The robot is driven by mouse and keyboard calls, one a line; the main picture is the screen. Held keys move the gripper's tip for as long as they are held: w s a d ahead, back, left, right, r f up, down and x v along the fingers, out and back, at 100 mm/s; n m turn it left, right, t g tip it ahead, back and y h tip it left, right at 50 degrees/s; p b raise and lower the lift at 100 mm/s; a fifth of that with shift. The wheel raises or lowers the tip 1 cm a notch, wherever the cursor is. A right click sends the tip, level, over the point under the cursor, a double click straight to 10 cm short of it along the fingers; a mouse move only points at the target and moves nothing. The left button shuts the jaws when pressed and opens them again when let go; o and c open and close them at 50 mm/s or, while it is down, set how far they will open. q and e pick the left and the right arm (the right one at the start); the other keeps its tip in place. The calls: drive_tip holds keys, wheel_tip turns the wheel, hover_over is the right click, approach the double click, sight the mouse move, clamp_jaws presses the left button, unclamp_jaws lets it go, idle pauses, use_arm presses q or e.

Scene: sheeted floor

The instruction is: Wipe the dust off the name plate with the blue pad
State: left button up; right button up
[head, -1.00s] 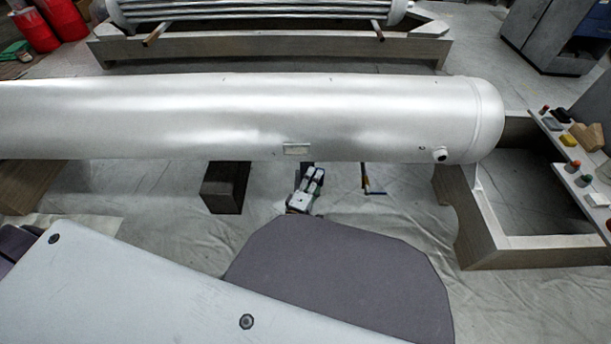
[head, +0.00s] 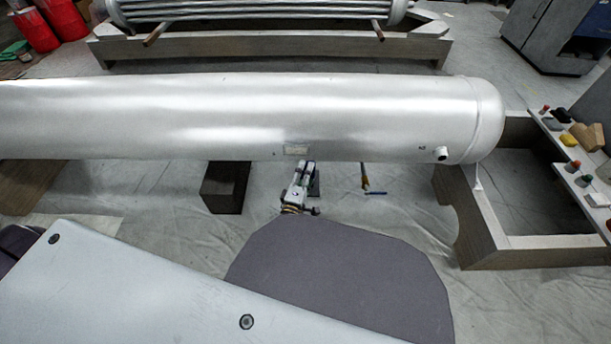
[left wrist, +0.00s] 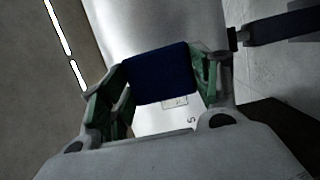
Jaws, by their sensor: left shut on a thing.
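The name plate (head: 296,150) is a small pale rectangle low on the near side of the big silver tank. Part of it shows in the left wrist view (left wrist: 176,102), just past the pad's lower edge. My left gripper (head: 306,167) is just below the plate in the head view. It is shut on the blue pad (left wrist: 161,72), a dark blue block between its green-lined fingers. The pad is hard to make out in the head view. I cannot tell whether it touches the tank or plate. Dust cannot be made out. My right gripper is not in view.
The silver tank (head: 380,115) spans the view, with a short nozzle (head: 441,153) at its right. A dark block (head: 225,188) and small tools (head: 366,182) lie on the sheeted floor below. A frame (head: 465,215) and a shelf with small items (head: 575,165) stand right.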

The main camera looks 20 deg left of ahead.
sight(286, 150)
use_arm(q)
drive_tip(key=w, duration=0.1)
drive_tip(key=w+a+b, duration=0.1)
drive_tip(key=w, duration=0.1)
drive_tip(key=w+b, duration=0.1)
drive_tip(key=w, duration=0.1)
drive_tip(key=shift+w+a, duration=0.2)
drive_tip(key=shift+a, duration=0.05)
idle(0.3)
drive_tip(key=shift+w+a, duration=0.3)
drive_tip(key=shift+w, duration=0.6)
idle(1.3)
drive_tip(key=shift+s+a+p, duration=0.25)
drive_tip(key=shift+s+a, duration=0.05)
drive_tip(key=shift+a, duration=0.65)
drive_tip(key=shift+s+a+p, duration=0.25)
drive_tip(key=shift+s+a, duration=0.05)
drive_tip(key=shift+a, duration=0.65)
drive_tip(key=shift+a, duration=0.1)
drive_tip(key=shift+s+a+r, duration=0.1)
drive_tip(key=shift+s+a, duration=0.1)
drive_tip(key=shift+a, duration=0.8)
drive_tip(key=shift+s+a, duration=0.2)
drive_tip(key=shift+a, duration=0.8)
